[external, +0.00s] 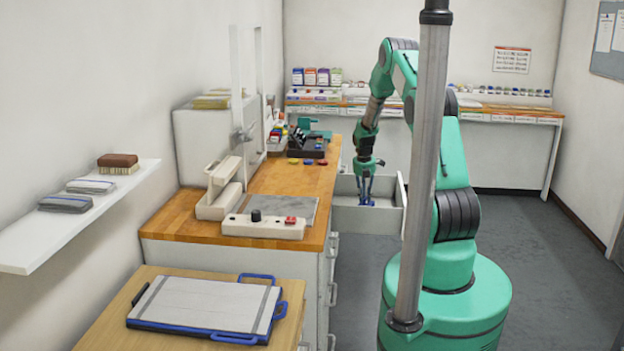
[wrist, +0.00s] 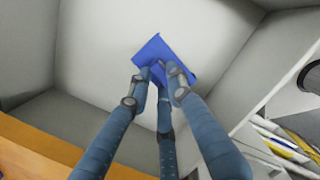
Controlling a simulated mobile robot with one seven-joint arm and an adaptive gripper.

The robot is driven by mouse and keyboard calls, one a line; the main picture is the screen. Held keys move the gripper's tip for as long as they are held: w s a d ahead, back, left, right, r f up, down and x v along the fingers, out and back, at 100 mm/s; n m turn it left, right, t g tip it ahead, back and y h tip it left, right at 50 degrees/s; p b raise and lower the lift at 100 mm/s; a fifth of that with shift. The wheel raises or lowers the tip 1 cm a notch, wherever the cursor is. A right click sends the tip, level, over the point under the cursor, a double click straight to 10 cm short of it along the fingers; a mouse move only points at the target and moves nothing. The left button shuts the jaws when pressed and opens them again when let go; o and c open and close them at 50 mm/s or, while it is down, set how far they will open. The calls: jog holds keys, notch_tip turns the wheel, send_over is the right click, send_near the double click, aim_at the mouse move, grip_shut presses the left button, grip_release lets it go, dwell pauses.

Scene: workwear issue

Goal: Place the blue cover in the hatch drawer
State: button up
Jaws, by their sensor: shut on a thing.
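The blue cover (wrist: 157,50) shows in the wrist view between and beyond my fingertips. My gripper (wrist: 158,78) is shut on it. In the external view my gripper (external: 366,198) points down into the open drawer (external: 398,212) at the side of the wooden counter. Only a small bit of blue shows at its fingertips there. In the wrist view the pale drawer floor (wrist: 90,60) lies behind the cover. I cannot tell whether the cover touches the floor.
The wooden counter (external: 290,180) borders the drawer on the left and holds a black device, small coloured pieces and a beige switch box (external: 262,228). Another compartment with yellow and white items (wrist: 285,145) shows in the wrist view. A grey pole (external: 422,180) crosses the external view.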

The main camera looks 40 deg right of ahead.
aim_at(364, 202)
jog(key=shift+f+b, duration=0.3)
jog(key=shift+f, duration=1.5)
jog(key=shift+f, duration=0.1)
jog(key=o, duration=0.7)
jog(key=shift+o, duration=0.4)
jog(key=r, duration=0.4)
jog(key=a+r+p, duration=0.1)
jog(key=r, duration=0.3)
jog(key=r+p, duration=0.1)
jog(key=r, duration=0.3)
jog(key=shift+s+a, duration=0.35)
jog(key=shift+a, duration=0.05)
